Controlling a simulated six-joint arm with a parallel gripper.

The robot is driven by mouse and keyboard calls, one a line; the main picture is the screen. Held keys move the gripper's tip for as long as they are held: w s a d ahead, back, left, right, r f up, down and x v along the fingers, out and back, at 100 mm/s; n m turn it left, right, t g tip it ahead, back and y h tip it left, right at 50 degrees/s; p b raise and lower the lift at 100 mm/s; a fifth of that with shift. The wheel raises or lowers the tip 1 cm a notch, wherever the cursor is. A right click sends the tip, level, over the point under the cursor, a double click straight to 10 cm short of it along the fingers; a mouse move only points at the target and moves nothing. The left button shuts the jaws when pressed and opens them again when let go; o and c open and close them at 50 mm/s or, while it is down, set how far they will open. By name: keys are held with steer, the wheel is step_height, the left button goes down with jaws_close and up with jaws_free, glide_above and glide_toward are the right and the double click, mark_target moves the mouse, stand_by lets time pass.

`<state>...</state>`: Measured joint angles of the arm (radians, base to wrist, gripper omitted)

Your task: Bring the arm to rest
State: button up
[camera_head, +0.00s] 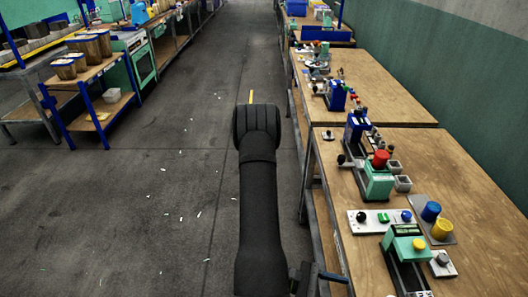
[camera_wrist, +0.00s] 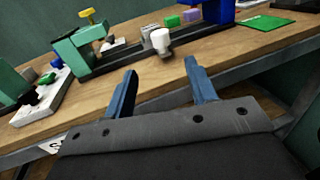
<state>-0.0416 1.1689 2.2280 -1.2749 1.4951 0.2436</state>
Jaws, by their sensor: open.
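My gripper (camera_wrist: 160,92) shows in the wrist view with its two blue fingers spread apart and nothing between them. It is in front of the edge of a wooden workbench (camera_wrist: 215,68). Beyond the fingers on the bench stands a green press with a yellow knob (camera_wrist: 88,18) and a dark rail with a white round handle (camera_wrist: 161,41). In the head view my dark arm extends up the middle over the floor, left of the bench. The fingers show only partly there, low beside the bench edge.
In the head view the right bench (camera_head: 480,235) carries several presses, a red-topped one (camera_head: 380,160), and blue (camera_head: 431,211) and yellow (camera_head: 442,230) cylinders. Shelves with pots (camera_head: 95,45) stand at left. The aisle floor (camera_head: 130,220) is open, with small white scraps.

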steer(key=shift+x, duration=7.75)
steer(key=shift+d, duration=0.2)
steer(key=shift+w, duration=0.55)
steer(key=shift+o, duration=0.5)
